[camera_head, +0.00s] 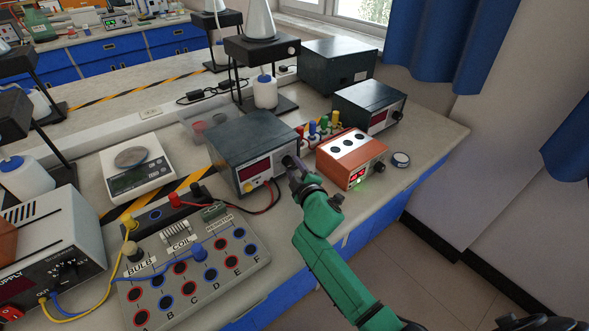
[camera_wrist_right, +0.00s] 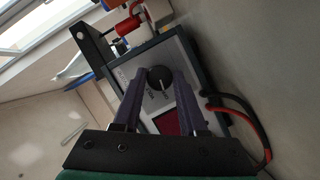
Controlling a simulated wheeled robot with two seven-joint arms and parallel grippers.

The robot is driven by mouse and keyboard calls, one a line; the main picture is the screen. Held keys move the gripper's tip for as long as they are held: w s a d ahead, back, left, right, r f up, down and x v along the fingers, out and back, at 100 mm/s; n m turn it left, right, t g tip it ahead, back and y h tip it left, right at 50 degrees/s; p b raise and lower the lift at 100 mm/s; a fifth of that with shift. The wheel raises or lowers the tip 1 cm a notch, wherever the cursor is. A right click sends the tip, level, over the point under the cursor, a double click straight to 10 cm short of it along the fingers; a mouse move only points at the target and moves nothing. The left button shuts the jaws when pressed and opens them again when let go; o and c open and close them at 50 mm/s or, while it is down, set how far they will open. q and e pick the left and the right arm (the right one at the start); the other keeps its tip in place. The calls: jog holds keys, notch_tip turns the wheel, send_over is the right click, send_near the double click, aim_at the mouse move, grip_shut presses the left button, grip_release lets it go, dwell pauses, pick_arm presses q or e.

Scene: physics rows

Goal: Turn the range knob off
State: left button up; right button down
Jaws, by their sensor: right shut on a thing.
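The range knob (camera_wrist_right: 158,78) is a round black knob with a pale pointer line, on the light front panel of a dark-cased meter (camera_head: 252,138). The meter has a dark red display (camera_head: 257,169), with no readable digits. My right gripper (camera_head: 290,166) is at the right part of this panel. In the right wrist view, the purple fingers of my right gripper (camera_wrist_right: 160,82) lie on either side of the knob, shut on it. In the head view the gripper hides most of the knob. My left gripper is not in view.
An orange-topped box (camera_head: 350,148) with a lit display stands close to the right of my gripper. Red and black leads (camera_head: 268,205) run from the meter's front. A circuit board (camera_head: 195,255) lies in front, left of my arm. A scale (camera_head: 137,168) stands further left.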

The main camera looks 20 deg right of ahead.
jog(key=shift+c, duration=2.2)
grip_release()
jog(key=shift+s, duration=0.1)
jog(key=v, duration=1.4)
jog(key=shift+s, duration=0.2)
